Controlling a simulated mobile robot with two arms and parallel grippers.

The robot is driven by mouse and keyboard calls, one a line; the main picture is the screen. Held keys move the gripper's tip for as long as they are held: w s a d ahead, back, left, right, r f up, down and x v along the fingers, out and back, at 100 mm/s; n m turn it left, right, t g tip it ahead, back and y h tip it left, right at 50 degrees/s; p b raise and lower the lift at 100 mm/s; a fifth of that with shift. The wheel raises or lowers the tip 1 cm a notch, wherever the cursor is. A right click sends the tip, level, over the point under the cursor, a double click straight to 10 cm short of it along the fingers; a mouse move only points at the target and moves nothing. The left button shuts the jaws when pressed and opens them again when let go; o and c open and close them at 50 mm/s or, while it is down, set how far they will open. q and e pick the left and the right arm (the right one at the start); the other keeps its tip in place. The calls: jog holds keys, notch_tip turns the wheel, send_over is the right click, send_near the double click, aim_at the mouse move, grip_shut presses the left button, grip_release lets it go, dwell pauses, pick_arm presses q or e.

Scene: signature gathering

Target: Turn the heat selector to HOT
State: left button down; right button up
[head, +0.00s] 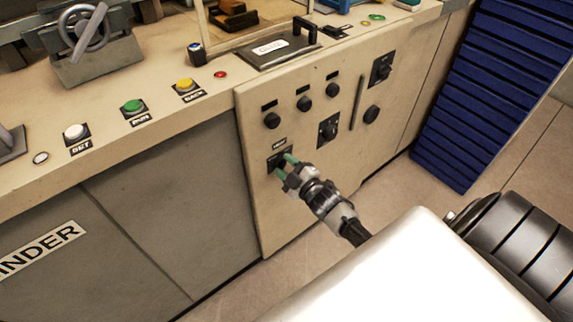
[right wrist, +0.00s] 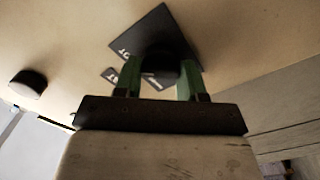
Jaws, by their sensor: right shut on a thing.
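The heat selector (head: 272,162) is a dark knob on a black square plate, low on the left of the beige front panel. In the right wrist view the round black knob (right wrist: 166,66) sits between my green fingertips, in front of the plate (right wrist: 150,28). White lettering on the plate is partly hidden, and I cannot read the setting. My right gripper (head: 285,163) comes from the lower right and is shut on the knob. My left gripper is not in view.
Other panel controls are black knobs (head: 304,103), a middle selector (head: 328,128) and an upper right switch (head: 381,69). Another knob (right wrist: 28,84) shows in the right wrist view. White, green and yellow buttons (head: 133,106) line the ledge. Blue slats (head: 500,90) stand at right.

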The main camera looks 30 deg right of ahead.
jog(key=shift+f, duration=0.1)
dwell(0.3)
jog(key=o, duration=0.9)
jog(key=shift+s, duration=0.1)
jog(key=s, duration=0.7)
jog(key=s+d, duration=0.1)
jog(key=s, duration=0.2)
jog(key=shift+s, duration=0.35)
